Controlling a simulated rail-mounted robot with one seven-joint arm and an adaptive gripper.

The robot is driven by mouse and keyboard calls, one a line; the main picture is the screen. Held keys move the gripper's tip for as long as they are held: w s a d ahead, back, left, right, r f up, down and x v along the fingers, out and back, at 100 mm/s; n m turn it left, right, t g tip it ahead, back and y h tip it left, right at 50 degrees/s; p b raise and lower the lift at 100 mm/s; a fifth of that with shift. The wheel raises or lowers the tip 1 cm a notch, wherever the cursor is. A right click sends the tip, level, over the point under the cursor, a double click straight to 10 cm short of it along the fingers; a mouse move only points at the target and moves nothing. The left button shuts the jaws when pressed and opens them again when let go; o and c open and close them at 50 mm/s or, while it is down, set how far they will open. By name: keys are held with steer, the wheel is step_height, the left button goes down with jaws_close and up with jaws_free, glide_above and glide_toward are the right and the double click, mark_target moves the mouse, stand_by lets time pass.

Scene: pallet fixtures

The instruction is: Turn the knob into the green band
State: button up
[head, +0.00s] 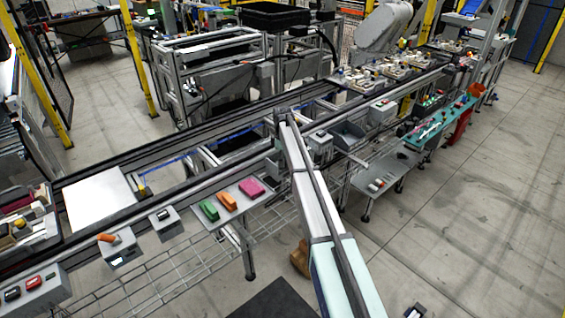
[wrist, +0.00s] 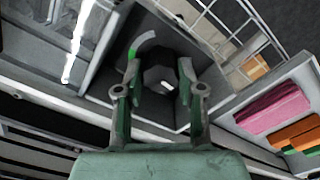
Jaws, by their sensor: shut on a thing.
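A dark, faceted knob (wrist: 158,72) sits on a grey panel box (wrist: 208,83) in the wrist view. A small white mark (wrist: 168,87) shows on the knob's lower right part. A curved scale beside the knob has a pale arc (wrist: 147,40) and a short green band (wrist: 132,53) at its left end, up and left of the knob. My gripper (wrist: 158,88) has its green fingers on both sides of the knob, shut on it. In the head view my arm covers the knob and gripper.
A tray with pink (head: 251,187), orange (head: 227,201) and green blocks (head: 209,211) stands beside the panel box. Other small control boxes line the conveyor, one with an orange handle (head: 108,238). Wire mesh shelving lies below; open floor is at the right.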

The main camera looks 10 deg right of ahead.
steer(key=m+b, duration=0.1)
steer(key=m, duration=0.2)
steer(key=shift+f+m, duration=0.1)
steer(key=shift+m, duration=0.3)
steer(key=m+b, duration=0.1)
steer(key=m, duration=0.2)
steer(key=shift+m+b, duration=0.3)
steer(key=shift+b, duration=0.05)
steer(key=m+b, duration=0.1)
steer(key=m, duration=0.2)
steer(key=shift+m, duration=0.3)
steer(key=m, duration=0.3)
steer(key=shift+m+b, duration=0.3)
steer(key=m, duration=0.5)
steer(key=shift+b, duration=0.35)
steer(key=m, duration=0.6)
steer(key=shift+b, duration=0.3)
